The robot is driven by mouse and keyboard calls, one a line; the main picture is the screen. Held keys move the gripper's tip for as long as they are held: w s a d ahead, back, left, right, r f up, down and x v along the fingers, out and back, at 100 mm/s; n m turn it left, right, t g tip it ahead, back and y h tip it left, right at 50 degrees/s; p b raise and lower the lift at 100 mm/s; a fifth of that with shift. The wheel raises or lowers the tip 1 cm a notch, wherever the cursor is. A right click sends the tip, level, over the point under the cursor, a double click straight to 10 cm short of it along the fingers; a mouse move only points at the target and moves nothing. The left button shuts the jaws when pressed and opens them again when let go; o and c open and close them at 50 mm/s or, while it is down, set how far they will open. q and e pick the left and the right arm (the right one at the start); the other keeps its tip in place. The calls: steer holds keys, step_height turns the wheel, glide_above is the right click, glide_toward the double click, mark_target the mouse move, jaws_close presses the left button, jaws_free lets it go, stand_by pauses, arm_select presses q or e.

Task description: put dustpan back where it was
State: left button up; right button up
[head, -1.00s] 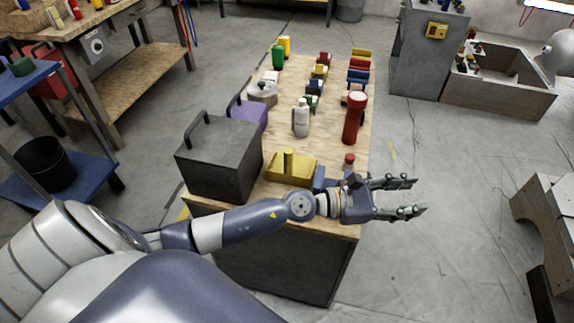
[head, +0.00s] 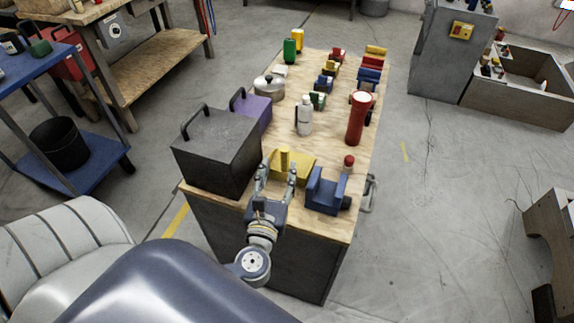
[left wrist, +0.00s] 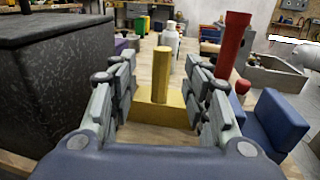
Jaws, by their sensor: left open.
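The yellow dustpan (head: 303,166) lies near the front end of the wooden table, its stubby handle standing upright. In the left wrist view, the dustpan (left wrist: 163,108) shows straight ahead, with its upright handle seen between the fingers. My left gripper (head: 277,172) is open at the dustpan's near side, its fingers pointing toward it. In the left wrist view, the two fingers (left wrist: 163,85) stand wide apart with nothing gripped. Whether a finger touches the dustpan I cannot tell. My right gripper is not in view.
A dark box (head: 216,150) stands close to the left of my gripper. A blue block-shaped object (head: 326,192) is close on its right. Behind are a red cylinder (head: 357,118), a white bottle (head: 304,116) and several toy-like pieces. The floor right of the table is mostly clear.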

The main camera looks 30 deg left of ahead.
mark_target(284, 155)
arm_select(q)
steer(key=p+x, duration=0.1)
steer(key=x, duration=0.6)
steer(key=shift+w, duration=0.25)
steer(key=shift+c, duration=0.3)
steer(key=shift+r, duration=0.1)
jaws_close()
